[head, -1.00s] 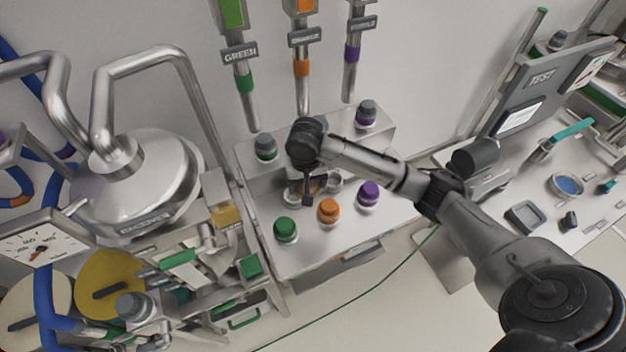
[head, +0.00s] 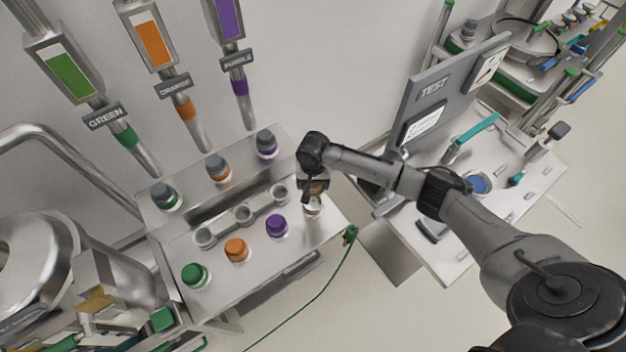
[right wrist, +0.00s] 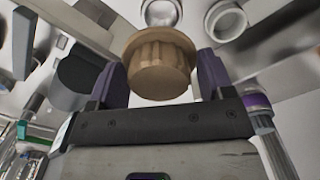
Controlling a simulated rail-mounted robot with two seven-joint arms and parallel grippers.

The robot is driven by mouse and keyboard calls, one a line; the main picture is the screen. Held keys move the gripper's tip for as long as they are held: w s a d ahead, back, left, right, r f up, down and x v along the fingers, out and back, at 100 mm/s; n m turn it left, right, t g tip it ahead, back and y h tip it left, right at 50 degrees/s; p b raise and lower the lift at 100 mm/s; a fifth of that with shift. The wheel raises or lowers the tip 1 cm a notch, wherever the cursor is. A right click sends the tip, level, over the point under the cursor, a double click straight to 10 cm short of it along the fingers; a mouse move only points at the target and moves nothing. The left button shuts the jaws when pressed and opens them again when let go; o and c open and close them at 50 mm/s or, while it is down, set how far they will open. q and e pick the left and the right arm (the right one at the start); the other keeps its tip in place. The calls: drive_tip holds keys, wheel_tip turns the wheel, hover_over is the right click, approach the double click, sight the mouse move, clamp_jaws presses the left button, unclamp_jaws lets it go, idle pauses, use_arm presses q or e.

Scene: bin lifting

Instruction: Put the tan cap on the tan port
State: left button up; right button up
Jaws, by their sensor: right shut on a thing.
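The tan cap (right wrist: 158,62), ribbed with a wider rim, sits between the purple-padded fingers of my right gripper (right wrist: 160,74) in the right wrist view. In the head view my right gripper (head: 314,188) is at the right end of the bench's front row, with the tan cap partly hidden under the wrist. A pale round port (head: 313,210) shows just below it, in line with the capped ports; I take it for the tan port, though its colour is unclear. I cannot tell whether cap and port touch. My left gripper is not in view.
Green (head: 195,274), orange (head: 237,249) and purple (head: 277,225) caps stand in the front row. Empty metal sockets (head: 243,214) lie behind them. Grey-topped ports (head: 217,168) line the raised back step. A green cable end (head: 350,234) is at the bench's right edge.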

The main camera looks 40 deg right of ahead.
sight(313, 187)
drive_tip(key=shift+w+d+f, duration=0.1)
drive_tip(key=shift+d+f, duration=0.05)
drive_tip(key=shift+d, duration=0.45)
drive_tip(key=shift+w+d, duration=0.15)
drive_tip(key=shift+d, duration=0.1)
drive_tip(key=shift+w+a, duration=0.1)
drive_tip(key=shift+w, duration=0.15)
drive_tip(key=shift+w+a+f, duration=0.15)
drive_tip(key=shift+a, duration=0.15)
drive_tip(key=shift+f, duration=0.1)
drive_tip(key=shift+f+m+b, duration=0.3)
drive_tip(key=shift+f+b, duration=0.05)
drive_tip(key=shift+b, duration=0.35)
wheel_tip(313, 187, down, 4)
drive_tip(key=b, duration=0.5)
drive_tip(key=shift+d+f, duration=0.1)
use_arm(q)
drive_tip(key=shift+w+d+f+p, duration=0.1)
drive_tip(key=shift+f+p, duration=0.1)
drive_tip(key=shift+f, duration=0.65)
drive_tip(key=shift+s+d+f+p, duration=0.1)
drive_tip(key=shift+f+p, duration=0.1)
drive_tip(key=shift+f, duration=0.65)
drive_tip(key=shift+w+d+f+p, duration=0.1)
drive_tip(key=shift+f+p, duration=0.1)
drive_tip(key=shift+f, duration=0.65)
use_arm(e)
drive_tip(key=shift+r, duration=0.25)
